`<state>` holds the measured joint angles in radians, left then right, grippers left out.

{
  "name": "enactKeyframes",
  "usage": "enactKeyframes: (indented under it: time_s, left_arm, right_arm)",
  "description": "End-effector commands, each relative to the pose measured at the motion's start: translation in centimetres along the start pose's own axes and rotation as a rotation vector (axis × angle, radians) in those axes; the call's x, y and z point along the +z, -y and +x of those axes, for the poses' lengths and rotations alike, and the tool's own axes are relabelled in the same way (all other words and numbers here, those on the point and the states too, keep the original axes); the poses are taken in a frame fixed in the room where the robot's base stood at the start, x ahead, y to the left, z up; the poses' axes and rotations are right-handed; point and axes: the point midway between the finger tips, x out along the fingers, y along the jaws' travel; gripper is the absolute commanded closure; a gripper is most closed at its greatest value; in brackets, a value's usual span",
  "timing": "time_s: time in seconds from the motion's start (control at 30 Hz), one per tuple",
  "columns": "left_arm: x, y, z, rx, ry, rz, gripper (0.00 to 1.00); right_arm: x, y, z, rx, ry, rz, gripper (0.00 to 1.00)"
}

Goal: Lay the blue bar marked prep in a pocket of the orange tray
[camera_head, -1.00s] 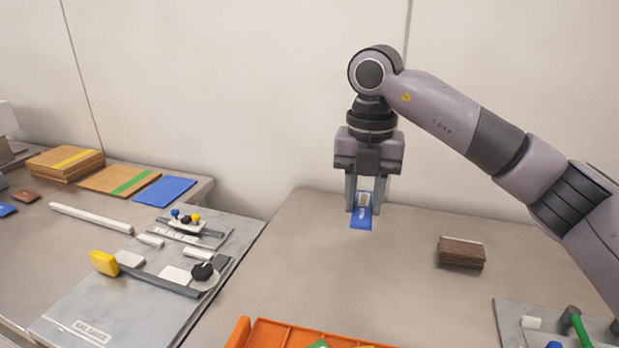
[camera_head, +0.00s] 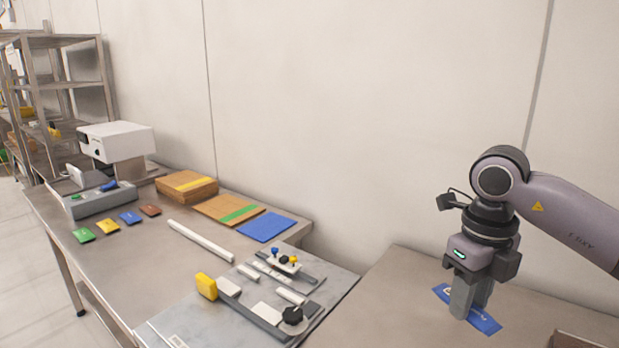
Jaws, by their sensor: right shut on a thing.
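The blue bar (camera_head: 486,322) is at the lower right of the head view, over the grey bench. My right gripper (camera_head: 470,303) points down and is shut on the bar's middle, with the bar sticking out on both sides of the fingers. I cannot tell whether the bar touches the bench, and its marking is too small to read. The orange tray is out of view now. My left gripper is not in view.
Small coloured tiles lie farther left.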

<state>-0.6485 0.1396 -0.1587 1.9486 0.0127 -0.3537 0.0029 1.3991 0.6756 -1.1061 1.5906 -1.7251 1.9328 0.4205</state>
Motion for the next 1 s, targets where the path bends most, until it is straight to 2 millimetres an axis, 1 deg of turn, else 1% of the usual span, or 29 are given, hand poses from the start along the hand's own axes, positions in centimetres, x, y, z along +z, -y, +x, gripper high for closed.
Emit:
enactKeyframes:
  time_s: [0.1,1.0]
  left_arm:
    - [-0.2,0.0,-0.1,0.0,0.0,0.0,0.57]
    - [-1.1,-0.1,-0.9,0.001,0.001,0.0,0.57]
  right_arm:
    - [-0.2,-0.2,0.5,-0.002,-0.001,-0.152,0.96]
    - [-1.9,-1.9,4.0,-0.004,-0.003,-1.34,0.96]
